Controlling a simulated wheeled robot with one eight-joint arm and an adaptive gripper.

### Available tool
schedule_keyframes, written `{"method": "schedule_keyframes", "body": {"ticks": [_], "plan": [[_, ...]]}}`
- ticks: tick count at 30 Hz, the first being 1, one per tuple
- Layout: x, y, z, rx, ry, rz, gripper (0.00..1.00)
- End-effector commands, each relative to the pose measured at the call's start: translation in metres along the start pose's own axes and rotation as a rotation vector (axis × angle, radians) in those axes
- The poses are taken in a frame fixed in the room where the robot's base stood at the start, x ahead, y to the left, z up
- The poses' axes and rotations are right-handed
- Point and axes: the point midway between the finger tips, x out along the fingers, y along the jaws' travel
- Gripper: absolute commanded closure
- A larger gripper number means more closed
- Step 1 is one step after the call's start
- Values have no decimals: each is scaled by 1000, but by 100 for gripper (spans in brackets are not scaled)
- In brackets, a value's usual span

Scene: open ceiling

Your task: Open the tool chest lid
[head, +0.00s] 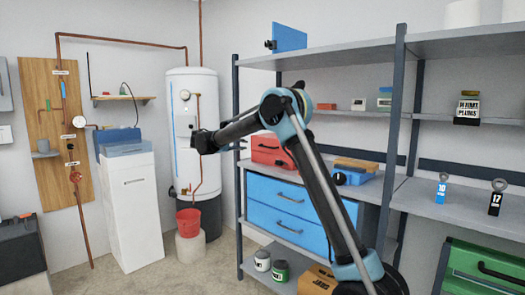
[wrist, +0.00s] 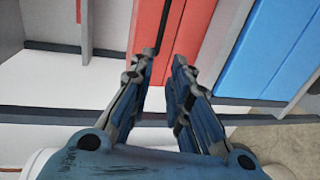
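A red box (head: 272,149) with a dark handle sits on the middle shelf, partly behind my arm. Below it is a blue chest (head: 262,190) with dark handles on its drawer-like fronts. A green chest (head: 487,265) with a black handle shows at the lower right. I cannot tell for sure which is the tool chest; no raised lid is visible. In the wrist view my gripper (wrist: 164,59) is open and empty, its fingers apart in front of a red surface (wrist: 140,25) with a dark bar. A blue panelled surface (wrist: 275,50) is to the right.
The grey shelf unit (head: 430,198) has dark uprights (head: 397,90) close to my arm. A white water heater (head: 192,100) and red bucket (head: 188,221) are on the left. Some floor (head: 130,278) is clear.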

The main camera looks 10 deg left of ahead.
Motion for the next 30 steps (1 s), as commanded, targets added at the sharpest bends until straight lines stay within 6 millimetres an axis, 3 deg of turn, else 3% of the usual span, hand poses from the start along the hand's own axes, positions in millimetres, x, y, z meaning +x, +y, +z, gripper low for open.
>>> {"method": "schedule_keyframes", "body": {"ticks": [5,30], "plan": [[15,0,-1,0,-1,3,83],[155,0,0,0,-1,1,83]]}}
